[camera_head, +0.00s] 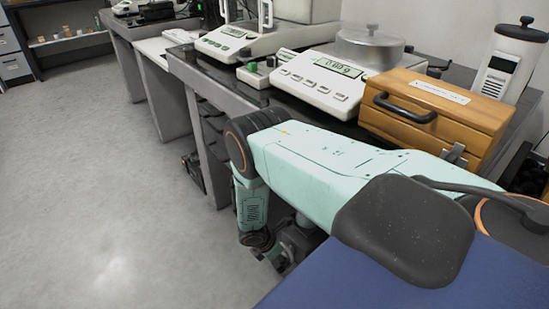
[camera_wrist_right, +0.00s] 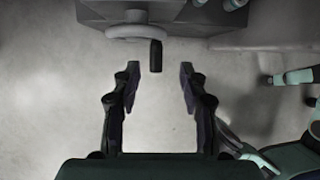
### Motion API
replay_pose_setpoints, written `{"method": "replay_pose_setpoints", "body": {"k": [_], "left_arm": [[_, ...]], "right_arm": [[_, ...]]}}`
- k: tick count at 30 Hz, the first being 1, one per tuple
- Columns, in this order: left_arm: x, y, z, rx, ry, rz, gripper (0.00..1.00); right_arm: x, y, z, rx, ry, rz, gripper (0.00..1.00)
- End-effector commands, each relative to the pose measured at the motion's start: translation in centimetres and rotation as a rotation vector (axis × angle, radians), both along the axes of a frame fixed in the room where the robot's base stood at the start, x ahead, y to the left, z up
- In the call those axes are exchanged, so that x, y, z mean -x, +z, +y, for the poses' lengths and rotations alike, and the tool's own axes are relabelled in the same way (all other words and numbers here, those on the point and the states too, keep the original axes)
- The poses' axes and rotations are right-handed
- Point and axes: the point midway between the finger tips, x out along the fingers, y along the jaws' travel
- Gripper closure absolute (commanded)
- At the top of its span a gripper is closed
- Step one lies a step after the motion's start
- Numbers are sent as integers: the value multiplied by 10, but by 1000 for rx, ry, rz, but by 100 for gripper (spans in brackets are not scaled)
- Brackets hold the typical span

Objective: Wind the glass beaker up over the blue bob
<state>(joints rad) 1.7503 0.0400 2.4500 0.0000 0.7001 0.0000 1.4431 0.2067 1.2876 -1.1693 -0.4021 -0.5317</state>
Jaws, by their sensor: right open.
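My right gripper (camera_wrist_right: 157,76) is open and empty in the right wrist view, its two dark fingers spread apart. Ahead of the gap between the fingertips is a short black handle (camera_wrist_right: 155,56) on a grey handwheel (camera_wrist_right: 137,33). The handle looks apart from both fingers. The handwheel sits on the dark front of a body at the top of that view. In the head view my right arm reaches in from the right and bends down beside the table, largely hiding its gripper. I cannot make out the glass beaker or the blue bob. My left gripper is not in view.
The dark table (camera_head: 185,67) carries a balance reading 0.00 g (camera_head: 318,83), a wooden case (camera_head: 437,112) with a black handle and another balance (camera_head: 225,42) farther back. The grey floor (camera_head: 100,180) at left is clear.

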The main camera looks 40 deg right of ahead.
Motion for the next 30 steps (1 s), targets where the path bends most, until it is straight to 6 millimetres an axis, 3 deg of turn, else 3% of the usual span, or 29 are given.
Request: {"method": "replay_pose_setpoints", "body": {"k": [8,18,30], "left_arm": [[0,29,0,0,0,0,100],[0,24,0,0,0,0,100],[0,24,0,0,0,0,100]], "right_arm": [[-5,48,18,0,2,-1,57],[34,37,61,-129,-159,1,57],[79,41,112,-263,-390,-5,57]]}}
